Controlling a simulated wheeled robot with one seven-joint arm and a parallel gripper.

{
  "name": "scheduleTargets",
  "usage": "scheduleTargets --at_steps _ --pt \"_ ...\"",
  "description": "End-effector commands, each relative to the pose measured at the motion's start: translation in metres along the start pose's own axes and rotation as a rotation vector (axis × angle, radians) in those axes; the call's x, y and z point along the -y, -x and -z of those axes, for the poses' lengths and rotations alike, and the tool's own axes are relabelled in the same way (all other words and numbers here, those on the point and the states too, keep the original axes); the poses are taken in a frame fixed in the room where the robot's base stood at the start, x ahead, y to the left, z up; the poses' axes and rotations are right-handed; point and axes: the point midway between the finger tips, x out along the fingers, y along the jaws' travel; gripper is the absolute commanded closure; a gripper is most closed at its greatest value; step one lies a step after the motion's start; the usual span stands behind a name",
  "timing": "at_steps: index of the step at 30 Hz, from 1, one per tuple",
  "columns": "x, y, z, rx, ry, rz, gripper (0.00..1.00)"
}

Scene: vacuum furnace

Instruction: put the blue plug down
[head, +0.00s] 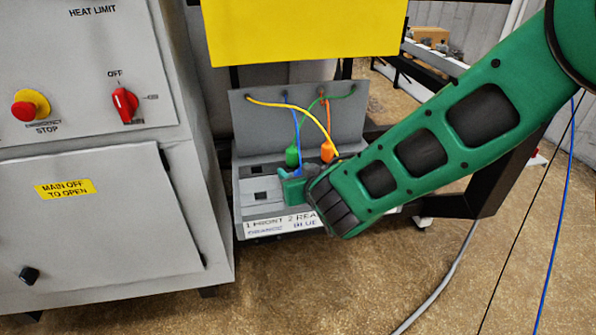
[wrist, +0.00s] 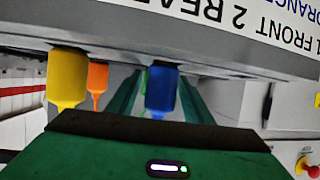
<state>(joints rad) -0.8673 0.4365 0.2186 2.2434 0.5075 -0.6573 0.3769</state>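The blue plug (wrist: 161,90) shows in the wrist view between the two green fingers of my gripper (wrist: 158,95), with a narrow gap visible on its left side. It appears to hang down in that upside-down view, with its base against the grey tray edge. In the head view the plug is hidden by my gripper (head: 296,186); only its blue cable (head: 298,128) shows, running down to the fingers. My gripper looks open around the plug, low over the front of the grey socket tray (head: 252,212). Whether the plug's base is seated is hidden.
A green plug (head: 292,156) and an orange plug (head: 327,151) stand close behind my gripper. A yellow plug (wrist: 68,80) is beside the blue one in the wrist view. A grey back panel (head: 350,110) rises behind. The furnace cabinet (head: 110,225) stands left.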

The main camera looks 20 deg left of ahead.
Motion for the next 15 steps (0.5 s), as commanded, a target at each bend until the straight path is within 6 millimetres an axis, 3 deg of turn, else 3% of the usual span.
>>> scheduleTargets --at_steps 11,15 --pt "-0.001 0.002 0.005 -0.001 -0.001 -0.001 0.54" --pt "-0.001 0.018 0.006 -0.002 0.000 0.000 0.54"
